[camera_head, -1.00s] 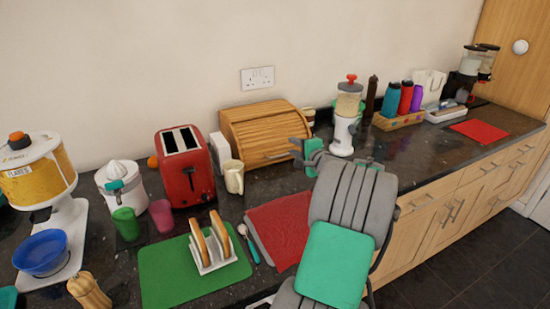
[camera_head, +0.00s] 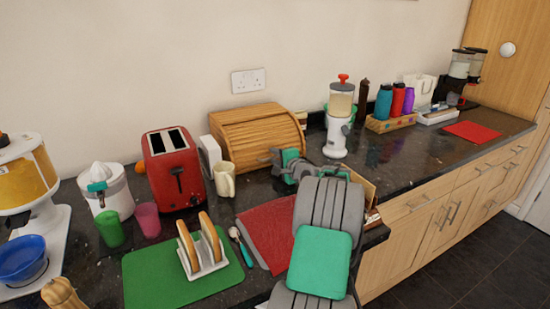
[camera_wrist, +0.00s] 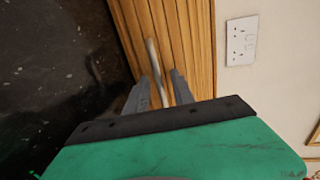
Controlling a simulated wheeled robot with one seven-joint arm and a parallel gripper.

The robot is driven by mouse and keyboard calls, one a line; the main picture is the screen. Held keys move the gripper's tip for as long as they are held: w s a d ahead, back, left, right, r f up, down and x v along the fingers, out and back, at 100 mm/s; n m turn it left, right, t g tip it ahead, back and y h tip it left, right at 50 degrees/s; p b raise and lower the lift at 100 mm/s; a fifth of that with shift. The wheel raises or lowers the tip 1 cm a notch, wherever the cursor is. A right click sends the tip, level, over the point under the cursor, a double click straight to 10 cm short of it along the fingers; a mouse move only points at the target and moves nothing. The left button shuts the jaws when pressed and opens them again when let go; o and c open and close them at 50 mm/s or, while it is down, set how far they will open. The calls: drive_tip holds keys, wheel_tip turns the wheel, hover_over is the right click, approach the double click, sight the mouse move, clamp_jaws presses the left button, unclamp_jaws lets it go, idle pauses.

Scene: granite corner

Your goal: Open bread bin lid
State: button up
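The wooden bread bin (camera_head: 250,131) stands against the wall, and its slatted roll lid looks shut. In the wrist view the slats (camera_wrist: 200,45) fill the upper middle, with the pale bar handle (camera_wrist: 153,62) across them. My gripper (camera_wrist: 161,88) is open, with one finger on each side of the handle's near end; I cannot tell whether either touches it. In the head view my gripper (camera_head: 270,158) is at the lid's lower right front, and it hides part of the handle.
A cream mug (camera_head: 224,181) and a red toaster (camera_head: 175,170) stand left of the bin. A white blender-like dispenser (camera_head: 338,130) stands to the right. Dark counter beyond the dispenser is partly clear.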

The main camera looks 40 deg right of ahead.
drive_tip(key=shift+w, duration=0.1)
clamp_jaws()
idle(1.4)
